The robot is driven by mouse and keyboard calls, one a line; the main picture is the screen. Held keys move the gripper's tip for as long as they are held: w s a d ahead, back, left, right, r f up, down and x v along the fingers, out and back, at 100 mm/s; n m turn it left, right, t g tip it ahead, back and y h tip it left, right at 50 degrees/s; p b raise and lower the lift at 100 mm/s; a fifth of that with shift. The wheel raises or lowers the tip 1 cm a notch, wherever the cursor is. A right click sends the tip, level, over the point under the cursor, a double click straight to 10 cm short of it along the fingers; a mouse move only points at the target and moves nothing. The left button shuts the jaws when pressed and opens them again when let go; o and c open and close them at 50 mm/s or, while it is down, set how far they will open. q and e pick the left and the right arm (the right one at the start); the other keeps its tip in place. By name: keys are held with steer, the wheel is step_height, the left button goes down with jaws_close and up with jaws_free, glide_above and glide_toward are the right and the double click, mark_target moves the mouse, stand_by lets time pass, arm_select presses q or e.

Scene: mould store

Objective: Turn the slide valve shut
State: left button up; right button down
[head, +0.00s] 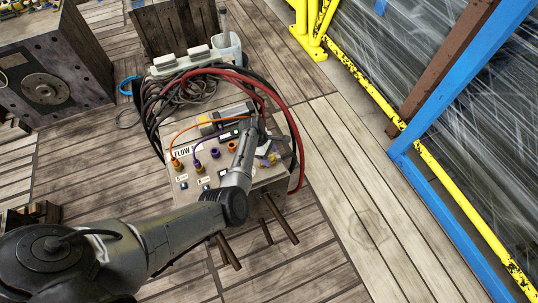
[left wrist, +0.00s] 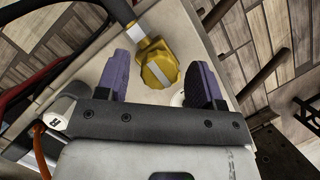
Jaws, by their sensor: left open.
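A yellow-brass valve fitting (left wrist: 158,66) with a faceted knob and a pale band across it sits on a light panel in the left wrist view. I take it to be the slide valve. My left gripper (left wrist: 160,82) has two purple fingers spread apart, one on each side of the fitting, with visible gaps. I cannot tell how deep the fitting lies between them. In the head view my left gripper (head: 269,150) is over the right part of the panel box (head: 225,184), and its wrist hides much of that spot. My right gripper is not in view.
The panel has a FLOW label (head: 183,152), several orange and purple connectors and an orange cable. Red hoses (head: 262,88) and black hoses loop behind and beside it. Brown bars (head: 283,218) stick out in front. Wooden floor (head: 345,190) is clear to the right, before a yellow rail.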

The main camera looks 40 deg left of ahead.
arm_select(q)
steer(key=shift+c, duration=0.2)
steer(key=c, duration=0.9)
steer(key=shift+o, duration=0.2)
